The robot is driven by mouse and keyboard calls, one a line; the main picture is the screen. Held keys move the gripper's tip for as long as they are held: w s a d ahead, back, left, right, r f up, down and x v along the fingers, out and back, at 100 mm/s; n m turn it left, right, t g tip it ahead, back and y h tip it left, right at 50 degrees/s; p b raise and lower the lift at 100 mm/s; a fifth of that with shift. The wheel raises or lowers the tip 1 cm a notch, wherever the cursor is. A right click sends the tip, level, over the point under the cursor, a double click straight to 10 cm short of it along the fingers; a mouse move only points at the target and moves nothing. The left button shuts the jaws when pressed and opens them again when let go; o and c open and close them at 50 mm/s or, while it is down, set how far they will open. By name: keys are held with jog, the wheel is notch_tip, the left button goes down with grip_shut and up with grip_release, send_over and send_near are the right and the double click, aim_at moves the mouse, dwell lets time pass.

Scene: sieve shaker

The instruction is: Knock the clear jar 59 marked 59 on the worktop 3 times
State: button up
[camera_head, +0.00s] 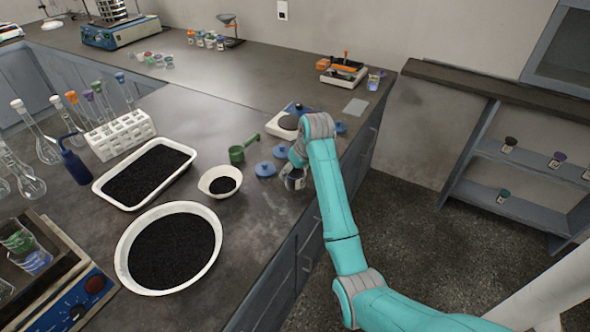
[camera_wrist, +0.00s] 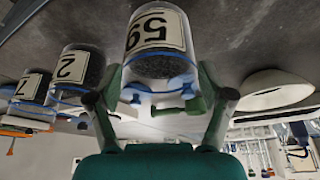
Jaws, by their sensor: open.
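The clear jar 59 (camera_wrist: 158,40) stands on the worktop (camera_head: 262,215), near its right edge, with dark grains inside and a label reading 59. It appears upside down in the wrist view. In the head view the jar (camera_head: 295,182) is small and partly covered by my arm. My gripper (camera_wrist: 160,85) is open, with one green finger to each side of the jar in the picture. I cannot tell whether the fingers touch it. In the head view the gripper is mostly hidden behind my arm.
Two more labelled jars (camera_wrist: 75,68) stand beside it in the wrist view. Blue lids (camera_head: 265,169), a green scoop (camera_head: 238,153) and a white bowl (camera_head: 220,181) lie close by. A balance (camera_head: 286,122) stands behind. A black-filled tray (camera_head: 148,174) and round pan (camera_head: 172,250) are left.

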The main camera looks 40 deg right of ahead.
jog(key=shift+f, duration=0.15)
jog(key=shift+f, duration=0.3)
dwell(0.3)
jog(key=c, duration=0.7)
jog(key=shift+r, duration=1.55)
jog(key=shift+c, duration=0.2)
